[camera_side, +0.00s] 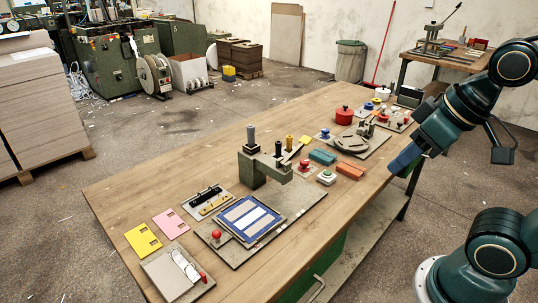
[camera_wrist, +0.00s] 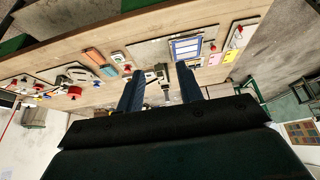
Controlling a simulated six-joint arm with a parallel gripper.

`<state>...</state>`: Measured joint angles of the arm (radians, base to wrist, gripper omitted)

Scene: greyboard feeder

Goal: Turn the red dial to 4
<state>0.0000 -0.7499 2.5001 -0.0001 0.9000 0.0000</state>
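A round, thick red piece (camera_side: 343,116), which looks like the red dial, stands near the far left edge of the wooden table. It also shows in the wrist view (camera_wrist: 75,92) at left. Its markings and setting are too small to read. My gripper (camera_side: 399,163) hangs in the air at the table's right side, clear of the red piece and touching nothing. In the wrist view, my gripper (camera_wrist: 160,84) has its two blue fingers apart with nothing held between them.
Beside the red piece is a grey plate with a curved fixture (camera_side: 350,142). Nearer are teal (camera_side: 322,157) and orange (camera_side: 351,170) blocks, push buttons (camera_side: 326,178) and a grey press (camera_side: 262,165). A white round pot (camera_side: 382,94) stands beyond. Bare wood lies along the table's left edge.

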